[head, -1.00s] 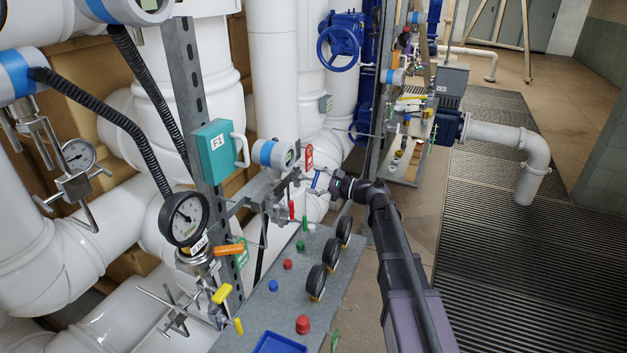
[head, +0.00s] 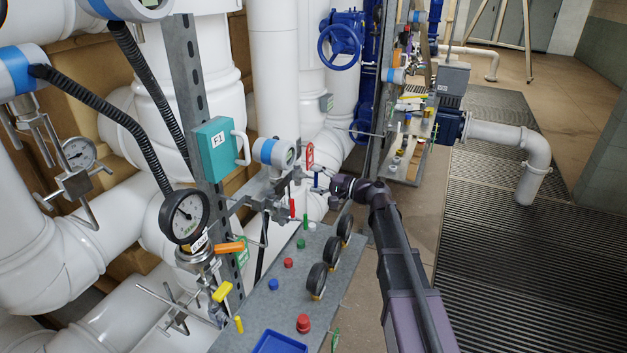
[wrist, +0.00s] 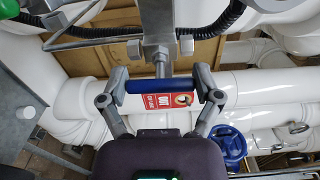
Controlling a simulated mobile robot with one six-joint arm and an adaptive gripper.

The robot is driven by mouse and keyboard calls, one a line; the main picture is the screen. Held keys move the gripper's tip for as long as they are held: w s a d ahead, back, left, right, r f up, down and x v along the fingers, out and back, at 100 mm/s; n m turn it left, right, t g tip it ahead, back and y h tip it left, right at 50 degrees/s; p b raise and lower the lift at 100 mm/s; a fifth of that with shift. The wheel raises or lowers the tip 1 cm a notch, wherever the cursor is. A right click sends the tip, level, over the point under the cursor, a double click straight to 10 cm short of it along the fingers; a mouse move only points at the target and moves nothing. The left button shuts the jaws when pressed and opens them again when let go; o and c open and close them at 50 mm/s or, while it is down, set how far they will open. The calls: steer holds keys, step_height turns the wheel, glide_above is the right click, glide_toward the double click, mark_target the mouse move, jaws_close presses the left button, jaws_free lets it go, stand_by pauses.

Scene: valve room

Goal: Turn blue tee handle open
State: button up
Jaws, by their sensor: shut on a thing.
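The blue tee handle (wrist: 160,86) is a short blue bar lying level across the wrist view, on a grey metal stem that comes down from above. My gripper (wrist: 162,85) has one finger at each end of the bar and is shut on it. In the head view the blue handle (head: 316,181) is small and stands nearly upright at the valve fittings, just left of my gripper (head: 322,185). The fingers are too small there to make out finely.
A red sign (wrist: 165,101) is behind the handle. A teal box (head: 216,150), a pressure gauge (head: 186,216) and a grey panel (head: 285,290) with coloured buttons stand left of my arm. Large white pipes (head: 272,80) fill the back. The grated walkway (head: 500,260) is clear.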

steer(key=shift+w+n, duration=0.1)
steer(key=shift+n, duration=0.3)
steer(key=o, duration=0.9)
steer(key=shift+d, duration=0.1)
steer(key=v, duration=1.2)
